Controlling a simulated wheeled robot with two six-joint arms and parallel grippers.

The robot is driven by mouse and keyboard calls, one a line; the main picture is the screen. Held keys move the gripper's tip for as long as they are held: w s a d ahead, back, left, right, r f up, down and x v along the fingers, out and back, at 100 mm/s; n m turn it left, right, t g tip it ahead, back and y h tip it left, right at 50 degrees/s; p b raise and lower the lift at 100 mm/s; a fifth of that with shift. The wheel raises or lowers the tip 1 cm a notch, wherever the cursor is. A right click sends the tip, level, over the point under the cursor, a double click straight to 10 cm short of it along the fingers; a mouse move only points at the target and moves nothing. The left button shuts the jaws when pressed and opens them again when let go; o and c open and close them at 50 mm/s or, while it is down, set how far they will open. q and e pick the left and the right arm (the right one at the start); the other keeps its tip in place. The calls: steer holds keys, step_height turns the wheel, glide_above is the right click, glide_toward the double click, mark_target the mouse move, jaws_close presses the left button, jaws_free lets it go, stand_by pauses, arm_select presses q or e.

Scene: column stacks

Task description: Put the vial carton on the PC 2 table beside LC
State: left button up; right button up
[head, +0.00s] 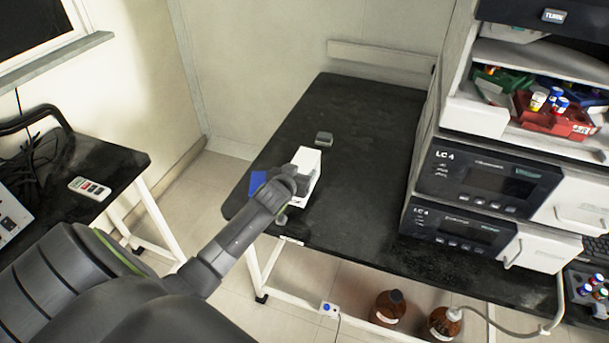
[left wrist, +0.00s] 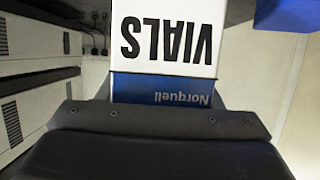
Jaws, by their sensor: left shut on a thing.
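The vial carton (head: 307,162) is a white box, seen in the head view over the near left part of the dark table (head: 365,130). In the left wrist view the carton (left wrist: 164,35) shows "VIALS" upside down and a blue "Norquell" band. My left gripper (head: 290,185) is shut on the carton. I cannot tell whether the carton touches the tabletop. The LC stack, with units marked "LC 4" (head: 485,178), stands on the table to the right of the carton, with bare tabletop between. My right gripper is not in view.
A small grey object (head: 324,139) lies on the table behind the carton. A blue object (head: 266,184) shows left of my gripper. Brown bottles (head: 388,307) stand below the table. Another dark table (head: 120,160) is at left, across a floor gap.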

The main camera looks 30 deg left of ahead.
arm_select(q)
steer(key=shift+w+f, duration=0.1)
steer(key=shift+f, duration=1.9)
steer(key=shift+f, duration=0.15)
steer(key=o, duration=1.3)
steer(key=shift+o, duration=0.2)
steer(key=shift+s+d, duration=0.1)
steer(key=shift+s, duration=0.2)
steer(key=v, duration=1.1)
steer(key=shift+s+r, duration=0.25)
steer(key=shift+s, duration=0.05)
